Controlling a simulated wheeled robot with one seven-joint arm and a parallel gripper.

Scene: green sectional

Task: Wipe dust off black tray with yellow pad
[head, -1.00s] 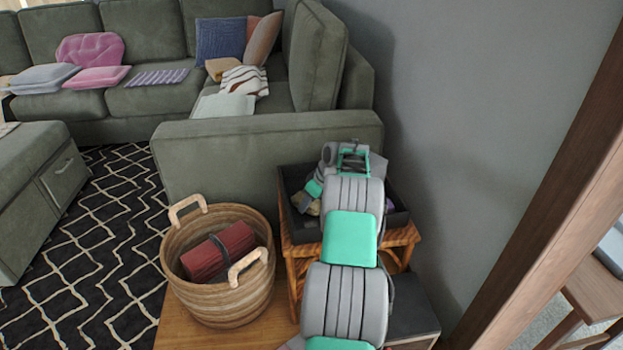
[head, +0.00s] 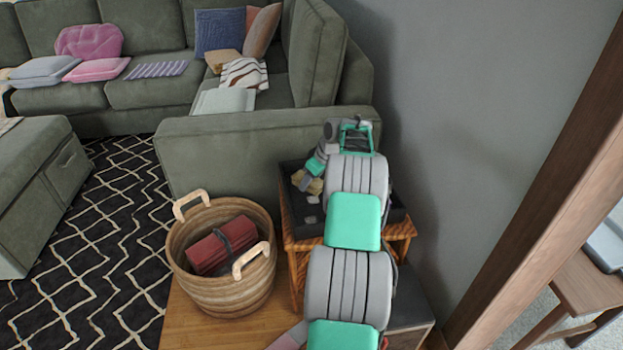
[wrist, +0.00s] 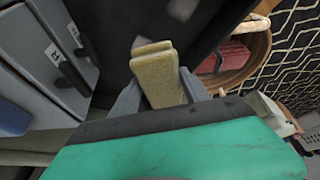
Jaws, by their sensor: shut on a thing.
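The black tray (head: 303,231) lies on a wooden side table beside the sofa arm. My arm hides much of its right side. In the wrist view the tray's dark surface (wrist: 112,35) fills the upper middle. Pale grey dust patches (head: 311,219) show on the tray floor, and one shows in the wrist view (wrist: 183,9). My gripper (wrist: 160,92) is shut on the yellow pad (wrist: 157,72), which sticks out past the fingertips. In the head view the pad (head: 314,186) is at the tray's left part, low over its floor. I cannot tell if it touches.
A woven basket (head: 222,285) with a dark red item (head: 221,247) stands left of the side table (head: 292,268). The green sofa's arm (head: 250,140) rises right behind the tray. A grey wall (head: 470,120) is close on the right. Grey labelled boxes (wrist: 45,65) show in the wrist view.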

